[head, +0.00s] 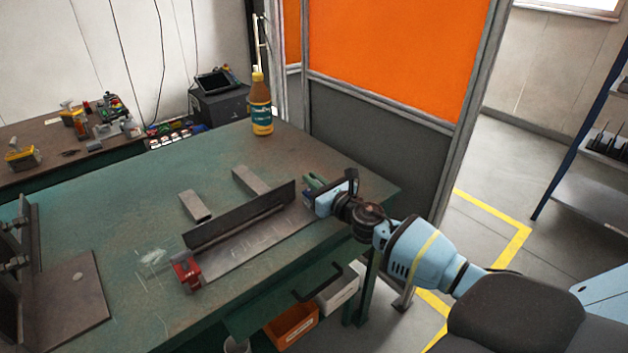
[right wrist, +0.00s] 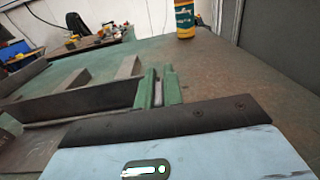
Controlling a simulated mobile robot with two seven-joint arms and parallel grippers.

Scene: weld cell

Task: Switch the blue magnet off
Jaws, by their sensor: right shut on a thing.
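My right gripper (head: 316,184) reaches in from the right to the right end of a steel joint on the green table. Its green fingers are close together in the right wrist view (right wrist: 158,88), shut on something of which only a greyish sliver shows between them. They are where the blue magnet would be; its body and switch are hidden, so its state cannot be seen. The joint is a dark upright plate (head: 240,215) on a grey base plate (head: 255,240). A red magnet (head: 187,270) sits at its left end. My left gripper is not in view.
Two steel bars (head: 195,205) (head: 250,180) lie behind the joint. A yellow-capped bottle (head: 261,105) stands at the table's far edge. A dark fixture (head: 60,300) stands at the left. An orange screen (head: 400,55) rises behind. Table space behind the bars is clear.

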